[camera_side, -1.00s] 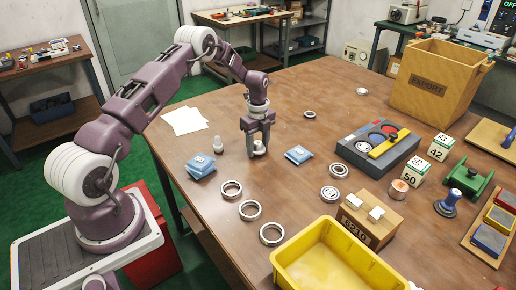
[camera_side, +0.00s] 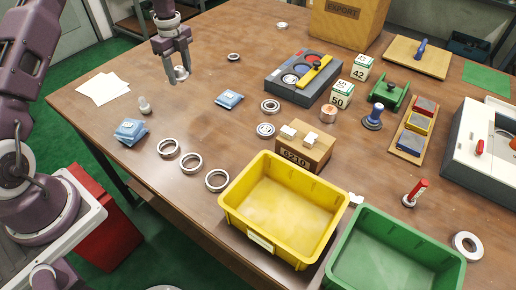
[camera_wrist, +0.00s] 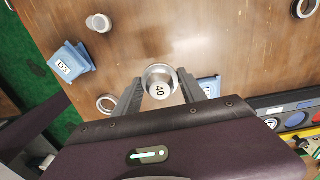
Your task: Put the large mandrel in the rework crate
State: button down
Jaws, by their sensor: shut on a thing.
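My gripper (camera_side: 177,78) is shut on a silvery, round metal mandrel (camera_side: 181,73), above the brown table in the side view. In the wrist view my gripper (camera_wrist: 163,88) has a finger on each side of the mandrel (camera_wrist: 159,90), whose end is marked 40. A smaller pale knobbed piece (camera_side: 144,106) stands on the table to the left. A yellow crate (camera_side: 241,217) and a green crate (camera_side: 345,238) are at the front, both apparently empty. The label on the yellow crate is too small to read, so I cannot tell which crate is rework.
Three rings (camera_side: 191,163) lie between my gripper and the yellow crate. Blue packets (camera_side: 130,131) lie nearby. A cardboard box (camera_side: 304,152) stands behind the yellow crate, and a grey tray (camera_side: 303,78) is farther back. A red-handled tool (camera_side: 415,193) stands behind the green crate.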

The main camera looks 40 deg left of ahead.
jog(key=r, duration=0.5)
jog(key=shift+d+r, duration=0.2)
jog(key=shift+r, duration=0.2)
jog(key=w+d+m, duration=0.1)
jog(key=d+m, duration=0.3)
jog(key=d, duration=0.7)
jog(key=m, duration=1.4)
send_over(282, 218)
notch_tip(282, 218, down, 15)
jog(key=shift+f, duration=0.15)
jog(key=shift+f, duration=0.1)
jog(key=c, duration=0.7)
grip_release()
jog(key=shift+o, duration=0.2)
